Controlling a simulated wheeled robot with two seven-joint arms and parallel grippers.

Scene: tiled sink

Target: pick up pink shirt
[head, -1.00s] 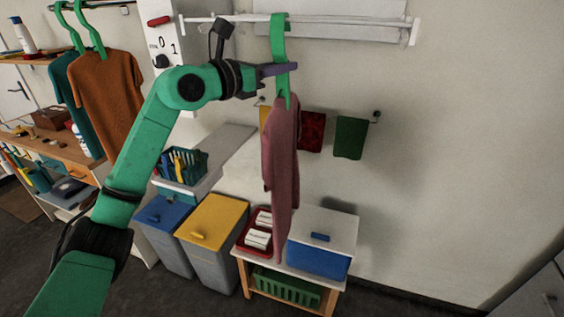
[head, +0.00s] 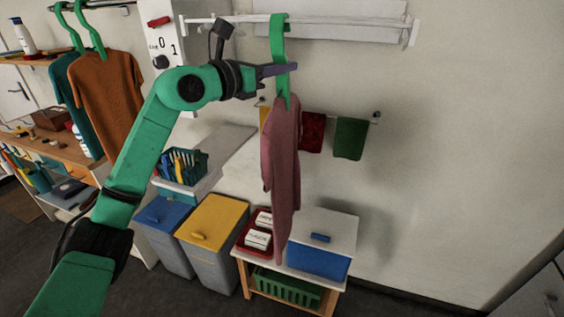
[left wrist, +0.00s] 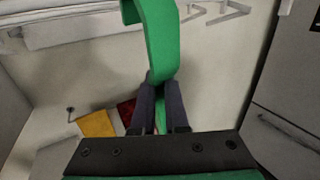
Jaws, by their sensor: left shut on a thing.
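The pink shirt (head: 282,160) hangs edge-on from a green hanger (head: 280,38) in the middle of the head view. My left gripper (head: 282,69) is shut on the hanger's green stem, just above the shirt. In the left wrist view the two dark fingers (left wrist: 161,108) close around the green hanger (left wrist: 158,40); the shirt cannot be made out there. Whether the hanger's hook touches the white rail (head: 340,25) behind it, I cannot tell. My right gripper does not show.
An orange shirt (head: 107,95) and a teal shirt (head: 62,85) hang at the left. Red and green towels (head: 350,138) hang on the wall. Below stand a yellow-lidded bin (head: 213,222), a blue-lidded bin (head: 163,214) and a small table with a white-lidded blue box (head: 320,262). Wall space at right is clear.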

